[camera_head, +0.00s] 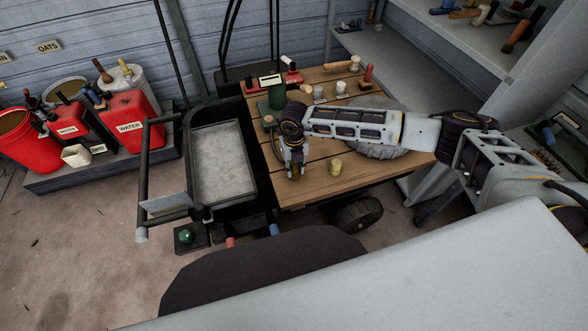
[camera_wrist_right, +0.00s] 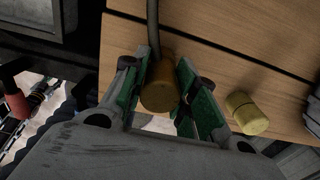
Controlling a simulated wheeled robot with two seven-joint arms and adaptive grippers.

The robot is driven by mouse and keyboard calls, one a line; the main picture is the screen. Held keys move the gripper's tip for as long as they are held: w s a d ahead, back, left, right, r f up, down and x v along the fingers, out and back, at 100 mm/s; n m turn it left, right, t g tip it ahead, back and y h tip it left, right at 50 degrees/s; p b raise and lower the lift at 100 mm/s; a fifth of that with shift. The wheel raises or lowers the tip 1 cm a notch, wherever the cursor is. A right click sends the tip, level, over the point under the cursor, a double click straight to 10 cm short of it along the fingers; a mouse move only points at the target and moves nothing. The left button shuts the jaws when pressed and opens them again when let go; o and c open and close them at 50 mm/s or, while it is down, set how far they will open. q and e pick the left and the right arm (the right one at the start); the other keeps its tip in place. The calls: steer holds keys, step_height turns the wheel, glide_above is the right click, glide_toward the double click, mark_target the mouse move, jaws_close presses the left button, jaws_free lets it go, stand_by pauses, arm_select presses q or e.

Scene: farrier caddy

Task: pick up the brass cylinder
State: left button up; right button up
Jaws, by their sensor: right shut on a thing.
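My right gripper (camera_head: 294,164) points down at the left edge of the wooden table. In the right wrist view, its green-padded fingers (camera_wrist_right: 173,92) are shut on a brown-gold cylinder (camera_wrist_right: 160,90). In the head view this cylinder (camera_head: 295,174) shows just below the fingertips. A dark rod (camera_wrist_right: 153,25) appears at the cylinder's far end; I cannot tell whether they are joined. A second, yellow brass-coloured cylinder (camera_head: 335,167) stands on the table to the right, apart from the gripper. It also shows in the right wrist view (camera_wrist_right: 246,113). My left gripper is not in view.
Red water cans (camera_head: 131,117) stand far left. The table's front is fairly clear.

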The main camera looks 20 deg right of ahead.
jaws_close()
steer(key=shift+r+p, duration=0.35)
steer(key=shift+r, duration=0.25)
steer(key=shift+r+p, duration=0.35)
steer(key=shift+r, duration=0.15)
stand_by(0.5)
steer(key=shift+r+p, duration=1.45)
steer(key=shift+r, duration=0.95)
